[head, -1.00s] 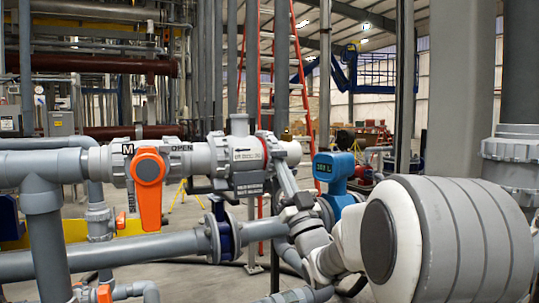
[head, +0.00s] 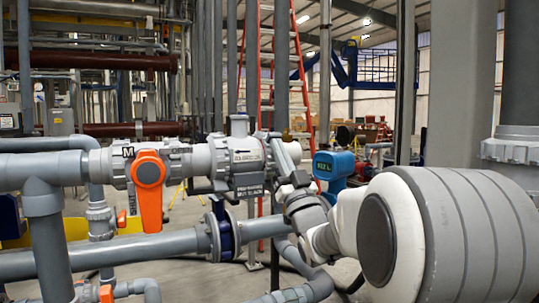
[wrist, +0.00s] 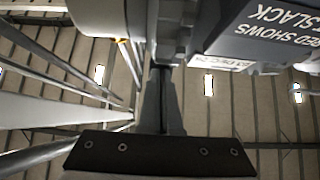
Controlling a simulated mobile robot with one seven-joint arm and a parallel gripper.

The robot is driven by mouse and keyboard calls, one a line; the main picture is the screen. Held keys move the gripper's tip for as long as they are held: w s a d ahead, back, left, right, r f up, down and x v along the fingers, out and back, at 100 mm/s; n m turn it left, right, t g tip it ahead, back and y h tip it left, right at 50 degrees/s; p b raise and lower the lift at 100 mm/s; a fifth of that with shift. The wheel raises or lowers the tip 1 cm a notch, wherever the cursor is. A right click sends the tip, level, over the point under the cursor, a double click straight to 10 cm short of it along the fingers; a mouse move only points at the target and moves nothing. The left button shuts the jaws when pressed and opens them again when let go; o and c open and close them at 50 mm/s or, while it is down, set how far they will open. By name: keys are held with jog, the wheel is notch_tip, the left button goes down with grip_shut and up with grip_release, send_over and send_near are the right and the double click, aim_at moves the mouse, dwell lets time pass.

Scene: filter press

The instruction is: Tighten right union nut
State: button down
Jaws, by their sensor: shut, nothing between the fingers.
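The right union nut (head: 247,154) is a pale grey ribbed collar on the horizontal pipe, right of the orange-handled valve (head: 149,170). A dark lettered tag hangs below it; in the wrist view the tag (wrist: 265,30) reads "RED SHOWS SLACK". My gripper (wrist: 162,80) shows in the wrist view as narrow dark fingers, shut and empty, beside grey fitting parts. In the head view my arm reaches up from the lower right to the nut's right side.
A blue meter (head: 334,166) stands right of the nut, close to my arm. A lower grey pipe with a blue flange (head: 222,233) runs under the union. A thick grey column (head: 462,80) stands at the right.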

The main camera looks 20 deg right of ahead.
jog(key=shift+w+a+r+p, duration=0.15)
jog(key=shift+a+r+p, duration=0.05)
jog(key=shift+r, duration=0.6)
jog(key=shift+w+a+r+p, duration=0.1)
jog(key=shift+a+r+p, duration=0.1)
jog(key=shift+r, duration=0.6)
jog(key=b, duration=0.9)
send_near(276, 136)
jog(key=shift+w+a+f, duration=0.1)
jog(key=shift+w+f, duration=0.1)
jog(key=shift+w, duration=0.35)
jog(key=shift+w+a+f, duration=0.1)
jog(key=shift+w+f, duration=0.1)
jog(key=shift+w, duration=0.35)
jog(key=shift+h, duration=0.3)
